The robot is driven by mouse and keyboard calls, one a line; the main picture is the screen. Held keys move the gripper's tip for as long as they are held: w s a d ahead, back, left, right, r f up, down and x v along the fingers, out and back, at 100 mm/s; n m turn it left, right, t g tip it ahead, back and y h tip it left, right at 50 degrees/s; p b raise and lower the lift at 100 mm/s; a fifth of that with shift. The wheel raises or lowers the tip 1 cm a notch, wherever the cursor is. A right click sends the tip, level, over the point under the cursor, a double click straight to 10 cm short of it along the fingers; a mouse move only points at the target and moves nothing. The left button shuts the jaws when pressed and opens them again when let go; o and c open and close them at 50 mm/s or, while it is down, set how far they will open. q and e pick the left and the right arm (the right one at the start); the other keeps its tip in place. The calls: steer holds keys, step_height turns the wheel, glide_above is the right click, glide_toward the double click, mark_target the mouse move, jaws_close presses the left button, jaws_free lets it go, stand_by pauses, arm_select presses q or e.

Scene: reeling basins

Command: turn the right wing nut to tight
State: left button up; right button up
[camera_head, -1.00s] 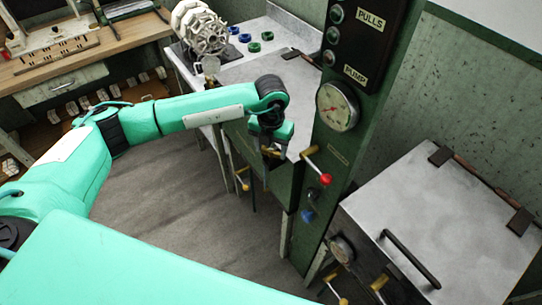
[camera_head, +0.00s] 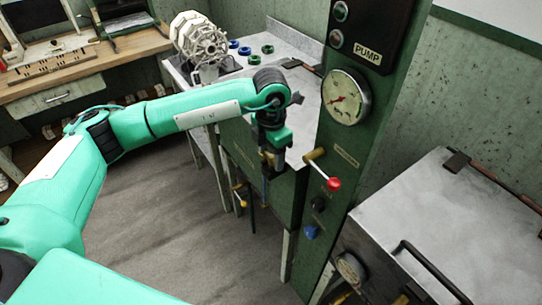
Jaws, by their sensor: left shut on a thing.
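My left gripper (camera_head: 268,166) points down at the upper front edge of the green basin cabinet (camera_head: 243,150). It is shut on a small brass-coloured part there, which I take to be the right wing nut; the jaws and wrist hide most of it, so its angle cannot be told. Another brass-coloured fitting (camera_head: 240,191) shows lower and to the left on the cabinet front. My right gripper is not in view.
A green post right of the gripper carries a dial gauge (camera_head: 346,97), a lever with a red knob (camera_head: 333,184) and a blue knob (camera_head: 311,232). A second metal-lidded basin (camera_head: 440,215) stands at right. A white reel (camera_head: 200,40) stands behind. Floor at left is clear.

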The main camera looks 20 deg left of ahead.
mark_target(271, 155)
arm_select(q)
steer(key=shift+r, duration=0.1)
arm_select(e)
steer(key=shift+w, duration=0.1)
arm_select(q)
steer(key=o, duration=0.9)
steer(key=shift+o, duration=0.5)
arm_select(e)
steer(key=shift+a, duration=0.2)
arm_select(q)
steer(key=shift+r, duration=0.25)
step_height(271, 155, up, 13)
steer(key=b, duration=0.2)
steer(key=shift+r, duration=0.15)
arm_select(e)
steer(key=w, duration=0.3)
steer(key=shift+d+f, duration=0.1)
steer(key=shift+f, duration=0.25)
